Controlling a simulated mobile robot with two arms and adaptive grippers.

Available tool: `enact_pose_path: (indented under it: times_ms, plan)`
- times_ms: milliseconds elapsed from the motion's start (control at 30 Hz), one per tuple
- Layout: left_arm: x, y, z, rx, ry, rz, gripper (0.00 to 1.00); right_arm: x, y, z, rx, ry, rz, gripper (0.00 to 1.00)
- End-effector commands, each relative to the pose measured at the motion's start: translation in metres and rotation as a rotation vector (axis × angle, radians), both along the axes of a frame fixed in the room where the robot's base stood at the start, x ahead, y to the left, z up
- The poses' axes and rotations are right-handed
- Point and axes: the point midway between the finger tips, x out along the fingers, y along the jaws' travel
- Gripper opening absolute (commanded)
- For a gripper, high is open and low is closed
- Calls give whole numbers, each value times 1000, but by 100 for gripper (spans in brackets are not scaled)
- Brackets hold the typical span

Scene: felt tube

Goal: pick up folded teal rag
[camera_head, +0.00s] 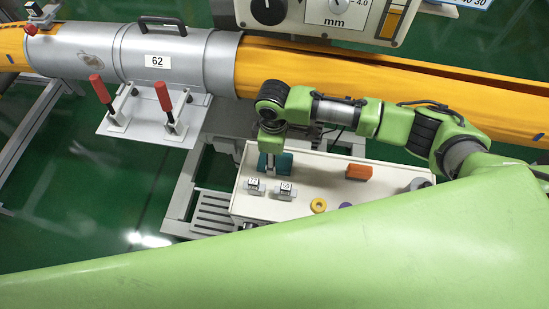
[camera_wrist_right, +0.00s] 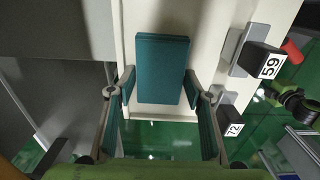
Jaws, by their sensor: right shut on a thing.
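The folded teal rag (camera_head: 284,163) is at the back left of the white tabletop. In the right wrist view the rag (camera_wrist_right: 161,62) is a flat teal block between the two fingers. My right gripper (camera_head: 271,166) reaches down onto it from above. In the wrist view my right gripper (camera_wrist_right: 160,90) is shut on the rag's near part, one finger on each side. In the head view the gripper and wrist hide part of the rag. My left gripper is not in view.
Labelled blocks, 72 (camera_head: 254,185) and 59 (camera_head: 286,190), stand close in front of the rag. An orange block (camera_head: 358,172) and a yellow ring (camera_head: 318,205) lie on the white tabletop (camera_head: 320,178). A grey cylinder (camera_head: 145,58) with red-handled clamps surrounds the orange tube behind.

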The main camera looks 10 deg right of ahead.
Motion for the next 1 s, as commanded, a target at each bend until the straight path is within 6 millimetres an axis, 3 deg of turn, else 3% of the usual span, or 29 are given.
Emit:
enact_pose_path:
  times_ms: [167, 333, 667, 1000]
  plan:
    - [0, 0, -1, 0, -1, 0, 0, 1, 1, 9, 2, -2, 0, 25]
    - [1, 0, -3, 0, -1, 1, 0, 2, 1, 32, 3, -5, 0, 25]
    - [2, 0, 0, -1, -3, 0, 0, -38, 40, 95, 5, -3, 5, 25]
    - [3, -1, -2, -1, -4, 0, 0, -85, 85, 121, 3, 0, 3, 25]
